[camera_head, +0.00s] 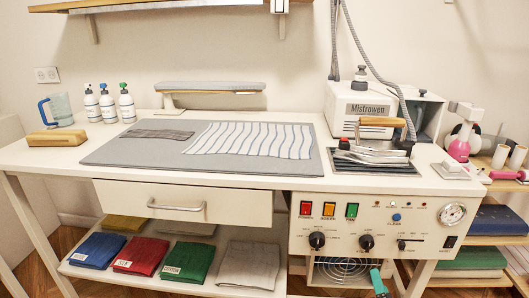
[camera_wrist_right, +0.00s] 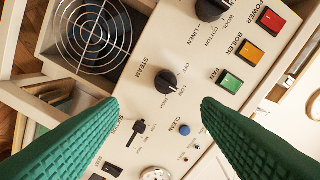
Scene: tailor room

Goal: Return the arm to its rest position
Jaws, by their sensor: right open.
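My right gripper (camera_head: 378,282) shows at the bottom of the head view as a green fingertip, low in front of the ironing station's control panel (camera_head: 280,240). In the right wrist view its two green ribbed fingers (camera_wrist_right: 160,102) are spread apart with nothing between them. The panel fills the space beyond them, with the steam knob (camera_wrist_right: 169,82), the blue button (camera_wrist_right: 185,129) and the green fan switch (camera_wrist_right: 230,81). I cannot tell whether the fingers touch the panel. My left gripper is in neither view.
A round fan grille (camera_wrist_right: 92,35) lies beside the knobs. The table carries a grey mat (camera_head: 115,152) with striped cloth (camera_head: 255,140), and an iron (camera_head: 380,122) on its rest at the right. A drawer (camera_head: 185,205) and a shelf with folded cloths (camera_head: 140,256) are below.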

